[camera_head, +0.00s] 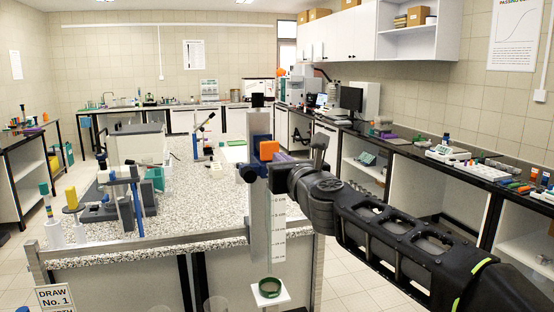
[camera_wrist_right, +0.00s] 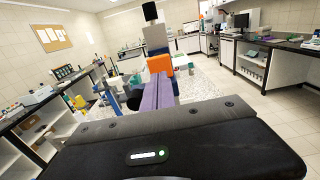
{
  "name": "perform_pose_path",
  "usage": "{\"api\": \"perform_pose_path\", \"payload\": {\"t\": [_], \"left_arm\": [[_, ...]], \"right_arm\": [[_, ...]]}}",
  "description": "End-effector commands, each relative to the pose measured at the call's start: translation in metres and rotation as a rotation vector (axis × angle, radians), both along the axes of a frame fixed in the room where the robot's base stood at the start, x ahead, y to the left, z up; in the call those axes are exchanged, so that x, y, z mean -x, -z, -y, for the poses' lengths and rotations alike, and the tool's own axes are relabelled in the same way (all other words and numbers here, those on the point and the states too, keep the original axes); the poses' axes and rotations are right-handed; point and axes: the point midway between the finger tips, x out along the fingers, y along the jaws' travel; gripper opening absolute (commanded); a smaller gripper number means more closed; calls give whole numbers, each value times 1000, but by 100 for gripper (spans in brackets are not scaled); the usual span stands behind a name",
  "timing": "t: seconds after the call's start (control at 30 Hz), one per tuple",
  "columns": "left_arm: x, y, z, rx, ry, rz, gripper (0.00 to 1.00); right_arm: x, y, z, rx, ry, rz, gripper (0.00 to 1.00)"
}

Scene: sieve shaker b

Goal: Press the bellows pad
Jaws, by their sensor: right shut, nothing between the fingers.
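I cannot tell for certain which part is the bellows pad. A tall grey column (camera_head: 260,222) with a scale stands at the near table edge. It bears a blue block (camera_head: 257,124) and an orange block (camera_head: 268,150), which also shows in the right wrist view (camera_wrist_right: 160,63). A green ring (camera_head: 270,287) sits on a small white plate low on the column. My right gripper (camera_head: 262,171) is shut and empty, close to the blocks; whether it touches them is unclear. Its closed fingers (camera_wrist_right: 159,82) point at them in the right wrist view. My left gripper is out of view.
A speckled table (camera_head: 205,211) carries a blue and grey stand (camera_head: 135,200), a yellow-topped item (camera_head: 71,199) and a boxy device (camera_head: 140,145). A dark counter (camera_head: 410,150) with small items runs along the right. A sign (camera_head: 55,298) stands at front left. Floor shows at right.

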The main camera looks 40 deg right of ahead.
Motion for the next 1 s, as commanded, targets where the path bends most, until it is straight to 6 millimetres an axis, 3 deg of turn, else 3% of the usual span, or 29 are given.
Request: {"api": "perform_pose_path", "payload": {"t": [0.2, 0.4, 1.0], "left_arm": [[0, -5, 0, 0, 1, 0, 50], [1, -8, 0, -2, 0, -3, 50], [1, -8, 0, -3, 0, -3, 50]], "right_arm": [[40, -1, -12, 1, 2, 0, 0], [65, 0, -21, -1, 2, -2, 0], [71, 2, -24, 0, 1, -2, 0]]}}
